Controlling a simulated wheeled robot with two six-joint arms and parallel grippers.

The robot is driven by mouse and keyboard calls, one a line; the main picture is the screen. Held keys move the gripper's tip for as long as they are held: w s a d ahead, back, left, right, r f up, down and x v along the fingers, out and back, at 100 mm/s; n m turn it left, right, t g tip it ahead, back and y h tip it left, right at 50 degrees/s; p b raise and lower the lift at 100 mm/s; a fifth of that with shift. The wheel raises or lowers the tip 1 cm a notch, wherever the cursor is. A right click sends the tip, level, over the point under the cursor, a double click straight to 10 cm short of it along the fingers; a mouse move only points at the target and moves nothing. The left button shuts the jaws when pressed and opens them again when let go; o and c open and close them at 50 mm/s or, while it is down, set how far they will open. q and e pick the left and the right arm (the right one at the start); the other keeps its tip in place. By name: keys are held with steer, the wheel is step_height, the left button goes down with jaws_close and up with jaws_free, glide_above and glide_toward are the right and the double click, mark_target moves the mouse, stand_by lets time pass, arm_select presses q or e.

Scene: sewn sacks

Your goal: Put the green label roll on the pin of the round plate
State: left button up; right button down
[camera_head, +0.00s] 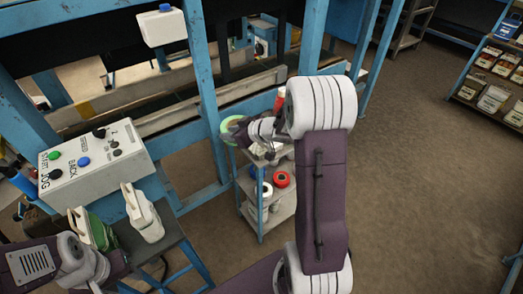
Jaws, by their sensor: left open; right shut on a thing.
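The green label roll (227,123) is above the blue-framed cart, in front of the machine. My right gripper (236,129) is shut on it, and the arm hides part of the view behind it.
The cart (262,226) carries a red roll (281,179) and a dark-centred white roll (266,189). A control box (92,166) stands at left. The floor at right is free.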

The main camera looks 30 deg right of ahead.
steer(key=s+d+r+m+h+p, duration=0.2)
steer(key=s+d+m+h, duration=0.1)
steer(key=s+d, duration=0.9)
steer(key=shift+t, duration=0.3)
steer(key=b+x, duration=0.1)
steer(key=x, duration=0.3)
steer(key=a+b+x, duration=0.1)
steer(key=x, duration=0.4)
steer(key=b+x, duration=0.1)
steer(key=x, duration=0.4)
steer(key=shift+a+b, duration=0.4)
steer(key=shift+a, duration=0.05)
steer(key=shift+w+a, duration=0.1)
steer(key=shift+w, duration=0.15)
step_height(320, 180, down, 4)
steer(key=shift+b, duration=0.8)
steer(key=shift+f, duration=0.1)
